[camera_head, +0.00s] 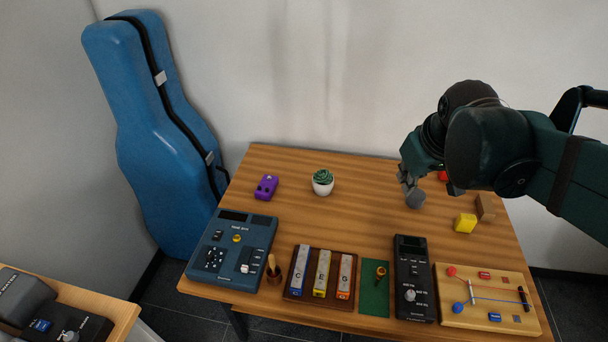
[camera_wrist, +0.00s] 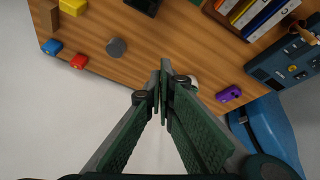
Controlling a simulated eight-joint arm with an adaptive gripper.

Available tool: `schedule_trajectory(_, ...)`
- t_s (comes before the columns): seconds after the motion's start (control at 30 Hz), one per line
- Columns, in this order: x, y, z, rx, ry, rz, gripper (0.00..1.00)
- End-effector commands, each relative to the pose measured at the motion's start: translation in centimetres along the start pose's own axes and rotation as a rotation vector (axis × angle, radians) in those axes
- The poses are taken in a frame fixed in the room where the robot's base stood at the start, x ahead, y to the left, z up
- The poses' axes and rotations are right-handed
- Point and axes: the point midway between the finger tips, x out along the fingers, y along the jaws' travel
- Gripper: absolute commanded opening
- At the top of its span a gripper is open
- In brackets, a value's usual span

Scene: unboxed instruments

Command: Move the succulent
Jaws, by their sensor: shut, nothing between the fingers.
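The succulent (camera_head: 323,182) is a small green rosette in a round white pot, upright near the back middle of the table. In the wrist view only part of the white pot of the succulent (camera_wrist: 193,82) shows, just right of my fingertips; the rest is hidden behind them. My gripper (camera_head: 404,176) is over the table's back right part, to the right of the succulent and apart from it. In the wrist view my gripper (camera_wrist: 163,80) has its dark green fingers together, with nothing between them.
A grey cylinder (camera_head: 415,198) stands near my gripper. Yellow (camera_head: 465,223) and red (camera_head: 443,176) blocks are farther right. A purple box (camera_head: 266,187) lies left of the succulent. Instruments and a chime rack (camera_head: 319,301) line the front. Bare wooden table (camera_head: 358,215) surrounds the succulent.

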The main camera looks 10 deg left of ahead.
Motion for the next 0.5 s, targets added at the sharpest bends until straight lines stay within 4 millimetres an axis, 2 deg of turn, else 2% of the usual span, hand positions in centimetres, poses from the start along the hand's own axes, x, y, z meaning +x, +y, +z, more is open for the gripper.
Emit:
schedule_trajectory(0.1,0.5,-0.3,-2.3,-0.053,-0.017,-0.014,0.0)
schedule_trajectory(0.5,3.2,-2.0,-9.1,-0.235,-0.076,-0.064,0.0)
